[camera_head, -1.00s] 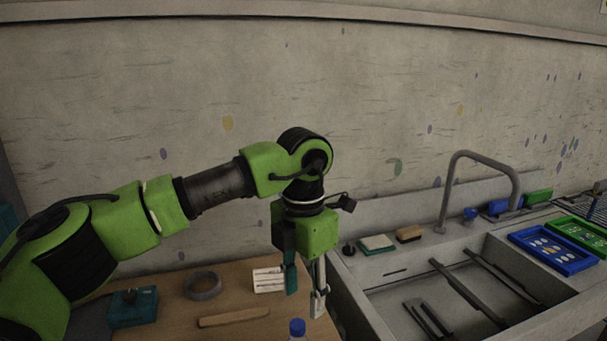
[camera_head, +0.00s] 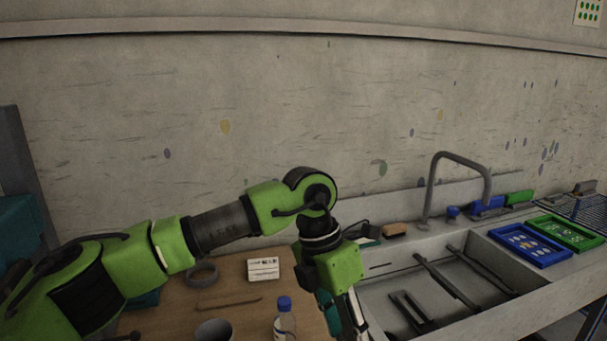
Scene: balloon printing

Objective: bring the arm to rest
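My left arm comes in from the left, bent at a green and black elbow, with its gripper (camera_head: 347,322) pointing down at the bottom of the picture. The gripper is near the right edge of the wooden table (camera_head: 235,275), beside the sink. A teal part and a pale metal part show below its green body. The fingertips run out of the picture, so I cannot tell whether it is open or shut, and I see nothing clearly held. My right arm and gripper are not in view.
A blue-capped bottle (camera_head: 285,322) and a dark cup (camera_head: 214,331) stand close left of the gripper. A grey ring (camera_head: 203,273), wooden stick (camera_head: 228,303) and white card (camera_head: 263,268) lie behind. The sink (camera_head: 480,275), faucet (camera_head: 432,185), blue tray (camera_head: 528,244) and green tray (camera_head: 565,233) are right.

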